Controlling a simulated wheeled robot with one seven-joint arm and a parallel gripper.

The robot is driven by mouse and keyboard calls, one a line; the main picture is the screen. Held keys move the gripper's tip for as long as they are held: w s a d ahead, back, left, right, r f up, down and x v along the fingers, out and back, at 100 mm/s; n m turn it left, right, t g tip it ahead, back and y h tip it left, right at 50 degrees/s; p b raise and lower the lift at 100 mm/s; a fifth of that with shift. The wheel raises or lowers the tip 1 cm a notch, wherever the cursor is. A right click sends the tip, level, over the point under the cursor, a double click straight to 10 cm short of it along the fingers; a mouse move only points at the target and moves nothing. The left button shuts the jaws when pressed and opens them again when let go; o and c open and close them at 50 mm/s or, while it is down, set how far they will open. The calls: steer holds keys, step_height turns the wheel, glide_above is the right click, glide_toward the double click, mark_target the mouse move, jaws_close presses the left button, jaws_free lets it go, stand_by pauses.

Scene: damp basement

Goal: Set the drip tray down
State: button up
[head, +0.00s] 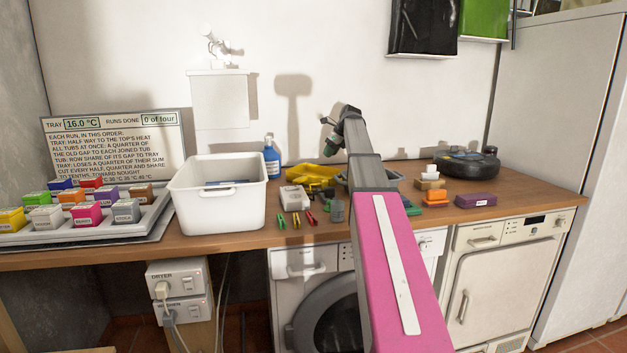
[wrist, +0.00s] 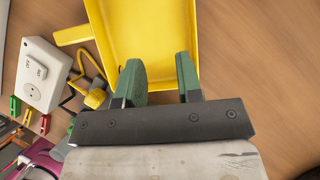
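A shallow yellow tray-like thing (head: 312,174) with raised walls lies on the wooden counter. In the wrist view the yellow tray (wrist: 140,35) fills the upper middle, with a stub sticking out at its left. No label shows whether it is the drip tray. My gripper (head: 329,146) is above the counter close to the yellow tray. In the wrist view my gripper (wrist: 163,78) has its two green fingers apart, over the tray's near end, with nothing visibly pinched between them. The tray's near edge is partly hidden by the gripper.
A white bin (head: 219,208) stands left of centre, with a blue bottle (head: 271,158) behind it. A grey tray (head: 110,232) holds several coloured tubs. A white socket box (wrist: 42,72) and coloured clips lie left of the yellow tray. A black round device (head: 467,163) sits at right.

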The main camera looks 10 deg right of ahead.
mark_target(327, 168)
steer(key=shift+g+h, duration=0.5)
steer(key=w+d, duration=0.3)
steer(key=shift+w+r, duration=0.2)
steer(key=shift+w, duration=0.1)
steer(key=x, duration=1)
steer(key=shift+w+a+f, duration=0.1)
steer(key=shift+w+f, duration=0.1)
steer(key=shift+f, duration=0.05)
jaws_close()
